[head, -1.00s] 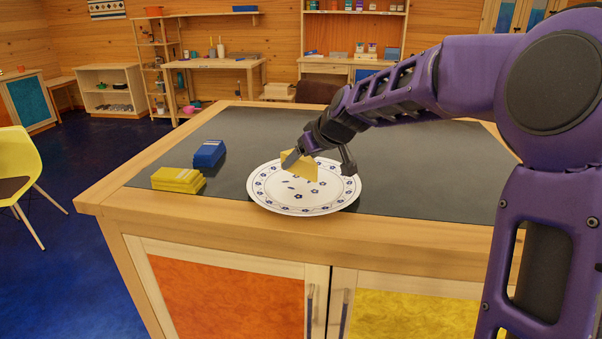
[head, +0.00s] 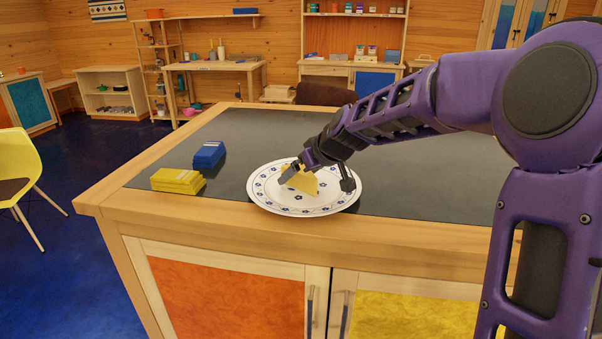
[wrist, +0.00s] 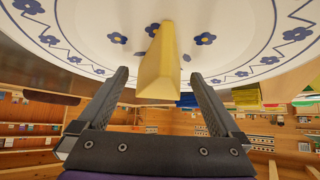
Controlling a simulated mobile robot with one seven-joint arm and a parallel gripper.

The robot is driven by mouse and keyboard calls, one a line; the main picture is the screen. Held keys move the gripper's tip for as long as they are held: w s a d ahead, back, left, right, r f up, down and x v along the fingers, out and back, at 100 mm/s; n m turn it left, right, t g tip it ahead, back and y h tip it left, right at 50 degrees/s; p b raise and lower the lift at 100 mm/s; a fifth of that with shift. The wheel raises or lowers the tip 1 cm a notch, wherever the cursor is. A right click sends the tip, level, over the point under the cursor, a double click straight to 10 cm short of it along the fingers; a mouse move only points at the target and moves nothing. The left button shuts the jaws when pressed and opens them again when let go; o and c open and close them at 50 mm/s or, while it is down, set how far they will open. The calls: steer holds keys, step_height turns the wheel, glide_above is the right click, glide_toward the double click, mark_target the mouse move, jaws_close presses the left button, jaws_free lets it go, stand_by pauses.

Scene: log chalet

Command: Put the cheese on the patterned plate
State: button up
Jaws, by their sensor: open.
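The cheese (head: 300,181) is a yellow wedge on the white patterned plate (head: 268,197) with blue flowers, which stands on the counter. My gripper (head: 319,181) is at the plate, with its fingers apart on either side of the cheese. In the wrist view the cheese (wrist: 159,65) stands between and beyond the two open fingers (wrist: 158,85), with a gap on each side. The plate (wrist: 220,25) fills the top of that view, and the cheese appears to touch it. The arm hides part of the plate's right rim in the head view.
A yellow stack (head: 178,181) and a blue stack (head: 209,154) lie on the dark counter top (head: 245,128) left of the plate. The counter's wooden front edge (head: 230,217) is close to the plate. Dark counter to the right is clear.

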steer(key=v, duration=1.2)
steer(key=shift+r, duration=0.1)
